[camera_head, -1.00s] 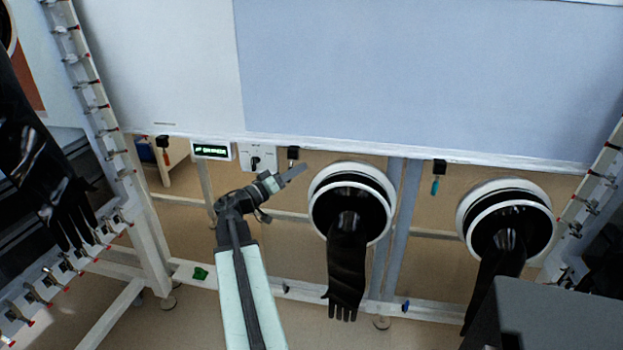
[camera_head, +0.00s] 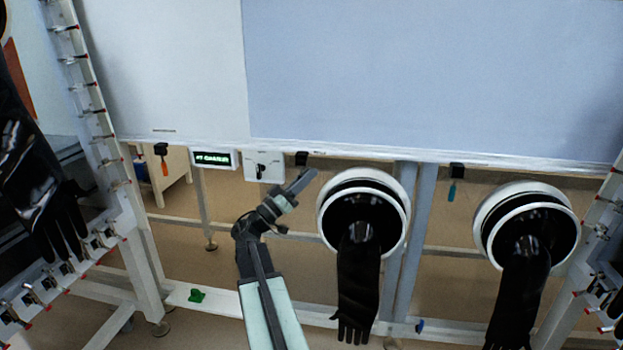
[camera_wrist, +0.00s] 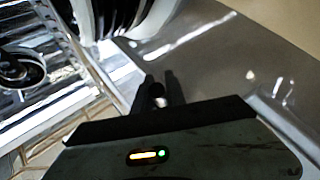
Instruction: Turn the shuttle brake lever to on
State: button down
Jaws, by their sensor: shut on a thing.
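A small white panel (camera_head: 264,166) hangs under the edge of the big pale enclosure, with a small dark lever (camera_head: 262,170) on its face. The lever's setting and the panel's lettering are too small to read. My gripper (camera_head: 308,176) is to the right of the panel and apart from it in the head view, pointing up and right. In the wrist view my gripper (camera_wrist: 160,91) is shut on a small grey thing (camera_wrist: 158,97), mostly hidden between the dark fingers. The lever does not clearly show in the wrist view.
A display with green text (camera_head: 213,158) sits left of the panel. A black glove port (camera_head: 362,215) with a hanging glove is close to the right of my gripper. A black holder (camera_head: 301,158) is just above it. An orange-handled tool (camera_head: 165,167) hangs further left.

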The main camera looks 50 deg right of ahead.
jog(key=c, duration=1.4)
grip_release()
jog(key=shift+w, duration=0.1)
jog(key=shift+a, duration=0.1)
jog(key=b+v, duration=0.3)
jog(key=v, duration=0.4)
jog(key=shift+a+f+b, duration=0.25)
jog(key=shift+a+b, duration=0.05)
jog(key=shift+b, duration=0.1)
